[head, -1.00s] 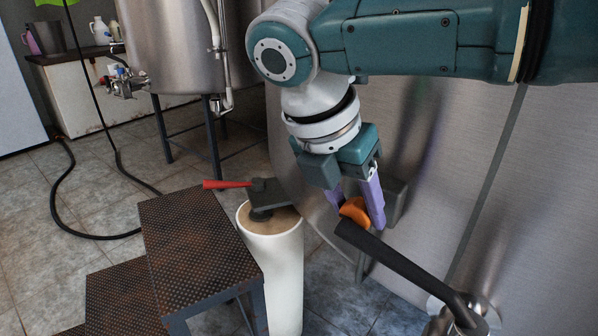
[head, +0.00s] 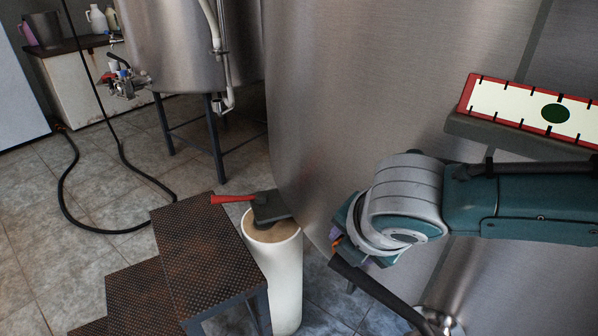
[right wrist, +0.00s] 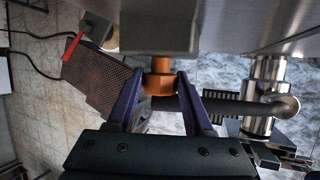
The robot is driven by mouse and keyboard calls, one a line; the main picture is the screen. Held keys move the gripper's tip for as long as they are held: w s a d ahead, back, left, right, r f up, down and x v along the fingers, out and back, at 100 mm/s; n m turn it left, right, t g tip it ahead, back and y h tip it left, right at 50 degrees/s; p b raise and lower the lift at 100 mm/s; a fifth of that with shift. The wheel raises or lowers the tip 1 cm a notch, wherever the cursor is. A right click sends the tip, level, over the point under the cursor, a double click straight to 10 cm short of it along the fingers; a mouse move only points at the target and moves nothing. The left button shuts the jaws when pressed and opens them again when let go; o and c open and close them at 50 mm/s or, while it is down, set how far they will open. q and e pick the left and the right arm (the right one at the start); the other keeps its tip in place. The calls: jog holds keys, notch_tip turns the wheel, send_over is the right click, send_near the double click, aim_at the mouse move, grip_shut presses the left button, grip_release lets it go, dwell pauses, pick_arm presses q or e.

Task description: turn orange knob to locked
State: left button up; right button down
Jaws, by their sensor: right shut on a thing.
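The orange knob (right wrist: 160,82) sticks out of a grey block (right wrist: 158,30) in the right wrist view. My right gripper (right wrist: 160,80) has its two purple fingers on either side of the knob and is shut on it. In the head view my wrist covers most of the gripper, and only a sliver of the orange knob (head: 336,243) shows. A dark handle (head: 378,290) runs just below the knob, and it also passes behind the fingers in the right wrist view. The knob's lock marking cannot be read. My left gripper is not in view.
The large steel tank (head: 370,90) stands close to my right arm. A white cylinder (head: 278,275) bears a dark tool with a red handle (head: 232,199). Perforated steps (head: 205,260) stand to its left. A red-edged gauge panel (head: 520,108) is at upper right.

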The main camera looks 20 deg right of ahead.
dwell(0.4)
jog(key=shift+c, duration=1.4)
grip_release()
jog(key=p+v, duration=0.4)
jog(key=v, duration=0.5)
jog(key=shift+s+d+f+p, duration=0.1)
jog(key=shift+s+d+p, duration=0.05)
jog(key=shift+p, duration=0.15)
jog(key=shift+s+r, duration=0.3)
jog(key=shift+r, duration=0.05)
